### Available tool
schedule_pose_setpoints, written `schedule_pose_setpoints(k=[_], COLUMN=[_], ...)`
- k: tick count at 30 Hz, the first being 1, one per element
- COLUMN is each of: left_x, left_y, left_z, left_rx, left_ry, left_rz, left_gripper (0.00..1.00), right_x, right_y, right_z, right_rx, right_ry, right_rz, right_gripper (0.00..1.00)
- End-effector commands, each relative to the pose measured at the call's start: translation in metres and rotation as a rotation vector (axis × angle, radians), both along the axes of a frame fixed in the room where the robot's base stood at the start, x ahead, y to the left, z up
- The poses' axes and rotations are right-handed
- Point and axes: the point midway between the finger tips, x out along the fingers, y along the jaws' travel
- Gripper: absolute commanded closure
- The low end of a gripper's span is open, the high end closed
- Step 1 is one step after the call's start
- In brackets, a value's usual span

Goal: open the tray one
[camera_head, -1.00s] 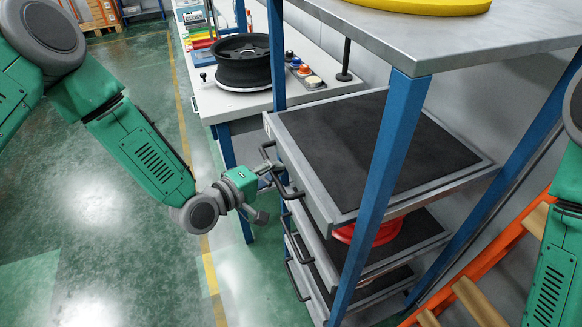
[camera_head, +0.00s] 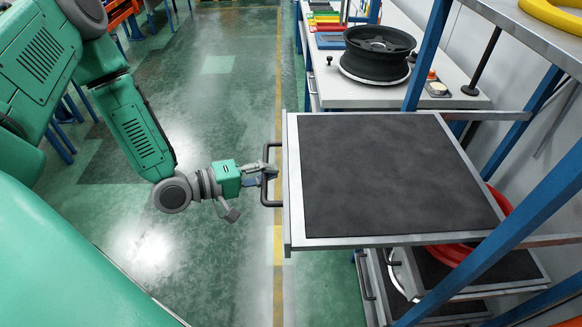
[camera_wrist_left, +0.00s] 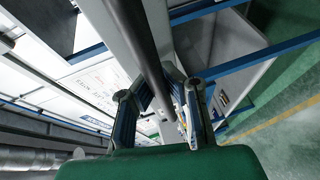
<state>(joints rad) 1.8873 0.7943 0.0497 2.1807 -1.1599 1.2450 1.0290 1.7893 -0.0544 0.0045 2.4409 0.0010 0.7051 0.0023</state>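The top tray (camera_head: 293,215), a grey metal tray with a black mat, stands well out to the left from the blue-framed rack in the head view. Its dark bar handle (camera_head: 265,195) is on its left edge. My left gripper (camera_head: 268,173) is at the middle of this handle. In the left wrist view, the fingers (camera_wrist_left: 160,95) close around the dark handle bar (camera_wrist_left: 140,45), one on each side. The exact finger contact is partly hidden. My right gripper is out of view.
Lower trays (camera_head: 520,272) sit in the rack below, one with a red ring (camera_head: 450,252). A workbench (camera_head: 335,92) with a black wheel rim (camera_head: 377,55) stands behind. A yellow ring (camera_head: 555,14) lies on the rack top. The green floor (camera_head: 200,260) at left is open.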

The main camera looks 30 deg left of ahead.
Motion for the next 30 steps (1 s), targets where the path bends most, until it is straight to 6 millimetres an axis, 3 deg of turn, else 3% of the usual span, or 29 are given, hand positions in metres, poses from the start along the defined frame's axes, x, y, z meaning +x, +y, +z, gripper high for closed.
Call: schedule_pose_setpoints(k=[6,17,20,30], left_x=[-0.0087,-0.0085,-0.0083,-0.0098], left_y=[0.0138,0.0142,0.0139,0.0144], left_z=[-0.0003,-0.0005,-0.0004,0.0002], left_rx=[-0.004,-0.004,-0.003,-0.003], left_ry=[0.0,-0.001,0.0,-0.002], left_rz=[-0.001,-0.002,-0.002,-0.002], left_gripper=[1.0,1.0,0.68,0.68], right_x=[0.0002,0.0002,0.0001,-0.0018], right_y=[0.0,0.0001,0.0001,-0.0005], right_z=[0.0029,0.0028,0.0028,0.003], right_rx=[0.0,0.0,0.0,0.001], right_ry=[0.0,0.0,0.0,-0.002], right_rz=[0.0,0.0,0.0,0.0], right_gripper=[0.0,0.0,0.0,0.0])
